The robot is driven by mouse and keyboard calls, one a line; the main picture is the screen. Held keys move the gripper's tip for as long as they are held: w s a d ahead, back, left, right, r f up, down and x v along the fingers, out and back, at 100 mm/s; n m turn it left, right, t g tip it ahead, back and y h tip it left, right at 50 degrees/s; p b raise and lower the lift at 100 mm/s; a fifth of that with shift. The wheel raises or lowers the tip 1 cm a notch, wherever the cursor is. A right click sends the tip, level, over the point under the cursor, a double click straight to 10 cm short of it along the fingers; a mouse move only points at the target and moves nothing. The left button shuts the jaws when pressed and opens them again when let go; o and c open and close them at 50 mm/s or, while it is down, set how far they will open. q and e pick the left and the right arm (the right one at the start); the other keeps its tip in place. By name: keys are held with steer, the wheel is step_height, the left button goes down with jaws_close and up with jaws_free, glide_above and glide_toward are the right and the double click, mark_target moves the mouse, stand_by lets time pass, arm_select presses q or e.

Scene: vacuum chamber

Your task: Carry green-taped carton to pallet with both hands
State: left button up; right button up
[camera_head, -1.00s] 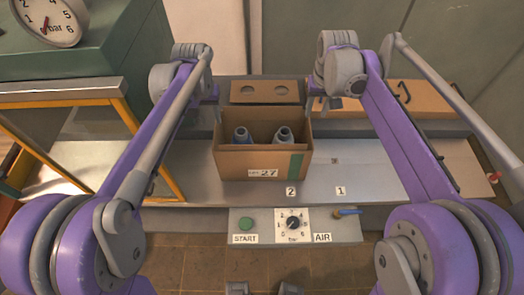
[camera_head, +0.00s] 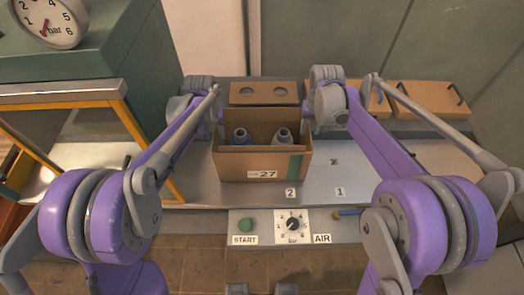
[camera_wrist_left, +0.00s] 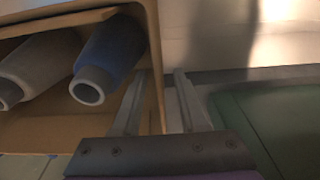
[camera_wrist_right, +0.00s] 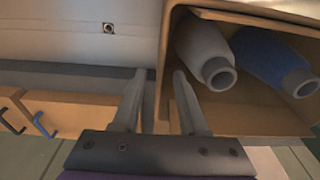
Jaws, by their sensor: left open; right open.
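The open carton (camera_head: 236,165) stands upright on the grey bench, with a green tape strip (camera_head: 295,167) at its front right and a label reading 27. A blue bottle (camera_head: 240,138) and a grey bottle (camera_head: 283,137) are inside. My left gripper (camera_wrist_left: 158,75) is open, with one finger inside and one outside the carton's left wall (camera_wrist_left: 155,40). My right gripper (camera_wrist_right: 160,75) is open and straddles the right wall (camera_wrist_right: 166,45) the same way. I cannot make out a pallet.
A panel with a green START button (camera_head: 246,225), a dial (camera_head: 292,225) and a blue AIR lever (camera_head: 347,212) lies in front. A yellow-framed stand (camera_head: 130,110) is left; handled boxes (camera_head: 430,99) are back right.

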arm_select(q)
steer(key=shift+w+f, duration=0.1)
steer(key=shift+f, duration=0.7)
arm_select(e)
steer(key=shift+w+f, duration=0.1)
steer(key=shift+f, duration=0.65)
arm_select(q)
jaws_close()
arm_select(e)
jaws_close()
arm_select(q)
steer(key=shift+r, duration=0.1)
